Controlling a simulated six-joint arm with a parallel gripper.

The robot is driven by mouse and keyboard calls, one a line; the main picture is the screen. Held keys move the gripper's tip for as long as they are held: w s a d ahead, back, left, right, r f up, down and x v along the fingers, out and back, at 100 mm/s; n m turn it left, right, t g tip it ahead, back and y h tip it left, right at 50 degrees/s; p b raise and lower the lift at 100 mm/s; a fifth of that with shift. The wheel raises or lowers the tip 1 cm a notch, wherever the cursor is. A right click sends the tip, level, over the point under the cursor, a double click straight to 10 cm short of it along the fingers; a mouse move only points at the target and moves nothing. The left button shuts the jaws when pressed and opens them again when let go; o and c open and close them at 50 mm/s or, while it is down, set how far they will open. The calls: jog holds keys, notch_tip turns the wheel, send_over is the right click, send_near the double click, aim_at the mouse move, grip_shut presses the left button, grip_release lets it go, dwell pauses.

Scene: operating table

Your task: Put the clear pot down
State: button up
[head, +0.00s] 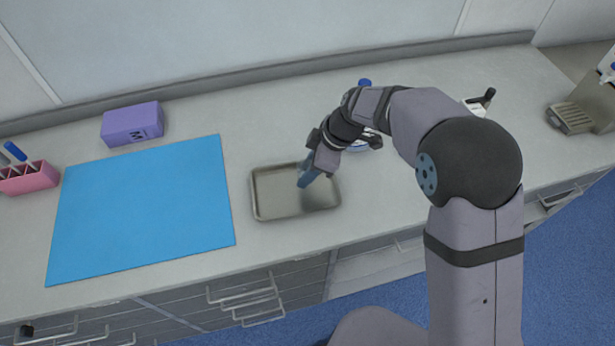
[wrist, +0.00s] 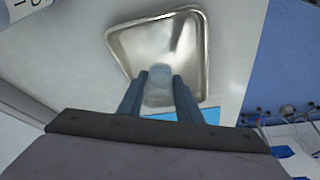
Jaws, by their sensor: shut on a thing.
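The clear pot (wrist: 159,88) is a small see-through container between the two blue fingers of my gripper (wrist: 159,82) in the wrist view. My gripper is shut on it. In the head view my gripper (head: 306,180) is over the metal tray (head: 262,212), near its middle and right part. The tray also shows in the wrist view (wrist: 128,52), beyond the fingers. The pot cannot be made out in the head view. I cannot tell whether the pot touches the tray floor.
A blue mat (head: 145,210) lies left of the tray. A purple box (head: 132,124) stands behind the mat, and a pink holder (head: 28,178) with pens is at far left. Items behind my arm are partly hidden. The counter's front edge is close below the tray.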

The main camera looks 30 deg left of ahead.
notch_tip(320, 180, down, 3)
jog(key=shift+f+p, duration=0.15)
jog(key=shift+p, duration=0.45)
jog(key=shift+f, duration=0.15)
jog(key=shift+f+b, duration=0.2)
jog(key=shift+b, duration=0.15)
jog(key=o, duration=1.2)
jog(key=shift+c, duration=0.2)
jog(key=shift+r, duration=0.2)
jog(key=shift+r+p, duration=0.15)
jog(key=shift+p, duration=0.2)
jog(key=shift+w+d+r+b, duration=0.1)
jog(key=shift+d+r+b, duration=0.05)
jog(key=shift+r+b, duration=0.15)
jog(key=b+v, duration=0.3)
jog(key=v, duration=0.8)
jog(key=shift+b, duration=0.4)
